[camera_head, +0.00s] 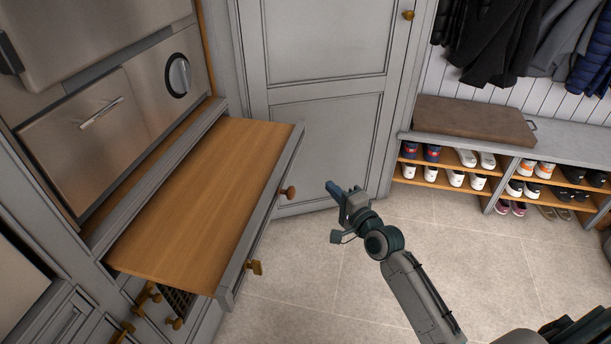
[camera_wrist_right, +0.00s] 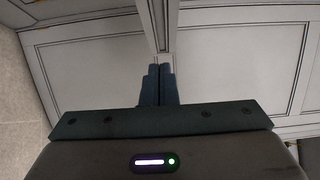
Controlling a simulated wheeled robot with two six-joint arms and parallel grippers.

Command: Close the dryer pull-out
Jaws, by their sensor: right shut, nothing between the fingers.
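The dryer pull-out (camera_head: 195,195) is a wooden shelf with a grey front, and it stands extended from the cabinet below the steel appliance in the head view. Its grey front carries a round brown knob (camera_head: 289,192) and a second brown knob (camera_head: 255,267). My right gripper (camera_head: 333,188) is to the right of the pull-out front, apart from it, near the far knob. Its fingers are shut and empty, and they also show together in the right wrist view (camera_wrist_right: 159,85), with grey cabinet panels beyond. My left gripper is not in view.
The steel appliance (camera_head: 105,115) with a dial stands above the pull-out. A grey cabinet door (camera_head: 325,145) is behind it. A bench with shoe shelves (camera_head: 445,165) and hanging coats (camera_head: 500,40) is at the right. The tiled floor (camera_head: 300,290) beside the pull-out is clear.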

